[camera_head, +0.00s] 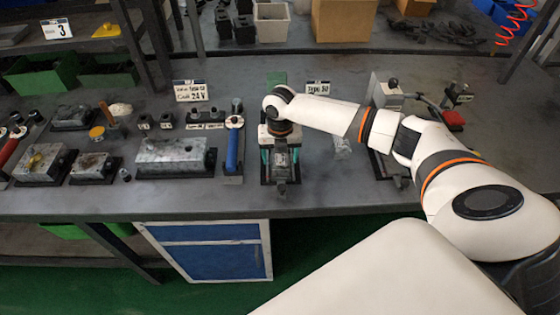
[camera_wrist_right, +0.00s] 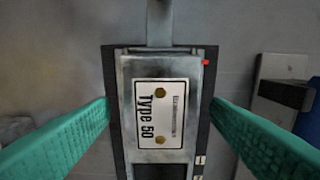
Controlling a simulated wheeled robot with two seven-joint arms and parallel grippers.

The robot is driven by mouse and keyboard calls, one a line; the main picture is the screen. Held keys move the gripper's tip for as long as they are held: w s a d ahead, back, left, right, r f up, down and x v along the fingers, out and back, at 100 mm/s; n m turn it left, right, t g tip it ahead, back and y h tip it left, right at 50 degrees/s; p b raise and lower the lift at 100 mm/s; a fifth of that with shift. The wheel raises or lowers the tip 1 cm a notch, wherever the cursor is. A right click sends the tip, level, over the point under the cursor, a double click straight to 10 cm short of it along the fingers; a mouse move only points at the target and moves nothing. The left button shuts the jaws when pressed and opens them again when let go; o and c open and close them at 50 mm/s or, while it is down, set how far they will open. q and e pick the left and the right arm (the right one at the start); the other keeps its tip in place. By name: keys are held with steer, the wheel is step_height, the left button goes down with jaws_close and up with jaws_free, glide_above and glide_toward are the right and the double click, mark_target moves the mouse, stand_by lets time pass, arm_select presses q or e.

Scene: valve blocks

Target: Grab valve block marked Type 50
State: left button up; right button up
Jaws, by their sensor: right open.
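The valve block marked Type 50 (camera_wrist_right: 160,75) is a grey metal block with a white label in the right wrist view. The label reads "Type 50" and has two brass-coloured bolts. The block lies on a dark base plate (camera_wrist_right: 110,70). My right gripper (camera_wrist_right: 160,108) is open, with one teal finger on each side of the block and gaps between. In the head view, my right gripper (camera_head: 280,155) points down over the block (camera_head: 282,173) near the bench's front edge. My wrist hides part of the block there. My left gripper is not in view.
A blue-handled tool (camera_head: 233,148) and a larger grey block (camera_head: 172,154) stand to the left on the bench (camera_head: 330,195). A Type 50 sign (camera_head: 318,88) stands behind.

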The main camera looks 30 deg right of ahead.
steer(key=shift+r, duration=0.1)
steer(key=c, duration=1.3)
